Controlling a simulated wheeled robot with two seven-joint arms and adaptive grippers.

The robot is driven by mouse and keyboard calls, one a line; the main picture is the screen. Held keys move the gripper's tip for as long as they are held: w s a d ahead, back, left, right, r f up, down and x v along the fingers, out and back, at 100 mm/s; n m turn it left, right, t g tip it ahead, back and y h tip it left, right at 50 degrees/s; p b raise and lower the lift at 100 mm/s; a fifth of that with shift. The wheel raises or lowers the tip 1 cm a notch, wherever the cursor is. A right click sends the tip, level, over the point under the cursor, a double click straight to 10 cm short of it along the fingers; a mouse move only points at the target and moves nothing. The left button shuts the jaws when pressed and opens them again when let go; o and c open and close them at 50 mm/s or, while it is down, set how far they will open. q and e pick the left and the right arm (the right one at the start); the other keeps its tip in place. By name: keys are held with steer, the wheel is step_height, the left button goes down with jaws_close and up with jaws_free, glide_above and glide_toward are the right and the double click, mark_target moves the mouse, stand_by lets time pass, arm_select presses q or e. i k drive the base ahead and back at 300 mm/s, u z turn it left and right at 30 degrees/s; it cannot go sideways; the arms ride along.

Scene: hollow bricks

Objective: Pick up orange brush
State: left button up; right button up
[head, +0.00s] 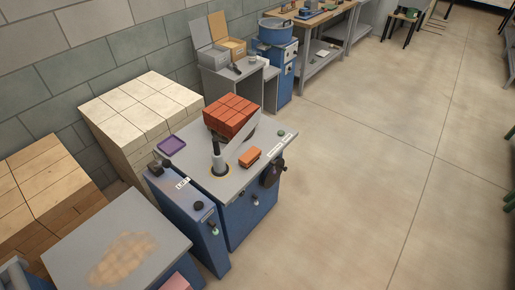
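A small orange block-shaped item (250,157), which looks like the orange brush, lies on the grey top (204,174) of a blue machine, near its right edge. It is too small in the picture to make out bristles. It lies apart from the upright grey-and-black post on the same top. Neither of my grippers shows in the head view.
Red-orange bricks (231,114) are stacked at the back of the machine top. A purple tray (172,146) lies at its left. Stacked pale blocks (140,112) stand behind. A grey table (120,250) is in front. Open floor (370,150) lies to the right.

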mark_target(248, 159)
steer(key=u, duration=0.35)
steer(key=i, duration=1.05)
steer(key=u, duration=0.6)
